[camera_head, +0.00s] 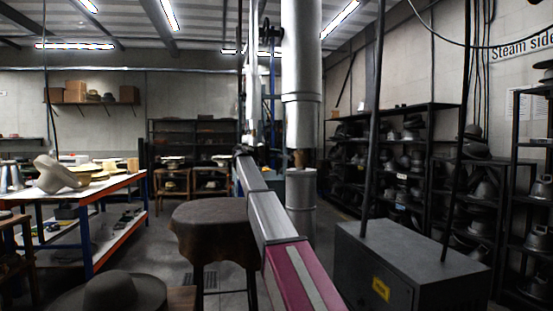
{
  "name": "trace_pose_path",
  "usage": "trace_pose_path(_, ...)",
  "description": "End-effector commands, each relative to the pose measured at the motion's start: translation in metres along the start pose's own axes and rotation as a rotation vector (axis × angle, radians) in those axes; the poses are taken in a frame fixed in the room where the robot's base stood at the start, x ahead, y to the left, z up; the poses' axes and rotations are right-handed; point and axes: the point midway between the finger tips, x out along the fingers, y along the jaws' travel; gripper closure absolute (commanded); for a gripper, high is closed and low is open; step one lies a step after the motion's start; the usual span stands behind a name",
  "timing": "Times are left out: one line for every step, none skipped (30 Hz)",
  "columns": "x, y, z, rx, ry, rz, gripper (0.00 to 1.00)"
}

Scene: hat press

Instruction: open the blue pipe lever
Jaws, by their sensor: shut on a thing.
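I cannot make out a blue pipe lever for certain. A narrow blue upright strip (272,75) shows just left of the thick silver pipe (301,60), but it is too small to tell what it is. A silver and pink bar, which looks like my arm, runs from the bottom right up to the middle and partly covers that area. I cannot make out my gripper or its fingers, so what they touch is hidden.
A round stool (212,225) with a brown cover stands left of the bar. A dark grey box (400,268) stands at the lower right, before shelves (405,150) of hat blocks. A worktable (125,183) is at the left. A dark hat (110,290) lies at the bottom left.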

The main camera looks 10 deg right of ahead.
Motion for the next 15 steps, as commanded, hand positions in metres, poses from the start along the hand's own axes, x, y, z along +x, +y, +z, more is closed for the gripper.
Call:
trace_pose_path(0.0, 0.005, 0.0, 0.041, 0.0, 0.0, 1.0)
trace_pose_path(0.0, 0.007, 0.0, 0.068, 0.0, 0.0, 1.0)
trace_pose_path(0.0, 0.01, 0.001, 0.105, 0.0, 0.001, 1.0)
trace_pose_path(-0.001, 0.012, 0.001, 0.133, 0.0, 0.001, 1.0)
trace_pose_path(0.0, 0.015, 0.001, 0.162, 0.0, 0.001, 1.0)
trace_pose_path(-0.001, 0.018, 0.002, 0.2, 0.0, 0.001, 1.0)
trace_pose_path(-0.001, 0.021, 0.003, 0.229, 0.0, 0.001, 1.0)
trace_pose_path(-0.001, 0.023, 0.004, 0.258, 0.0, 0.001, 1.0)
trace_pose_path(-0.001, 0.027, 0.004, 0.296, 0.0, 0.0, 1.0)
trace_pose_path(-0.001, 0.029, 0.005, 0.325, 0.0, 0.0, 1.0)
trace_pose_path(-0.001, 0.032, 0.006, 0.353, 0.0, 0.0, 1.0)
trace_pose_path(-0.001, 0.035, 0.008, 0.39, 0.0, 0.0, 1.0)
trace_pose_path(-0.001, 0.037, 0.009, 0.418, 0.0, 0.001, 1.0)
trace_pose_path(-0.001, 0.039, 0.01, 0.445, 0.0, 0.001, 1.0)
trace_pose_path(-0.001, 0.042, 0.011, 0.48, 0.0, 0.001, 1.0)
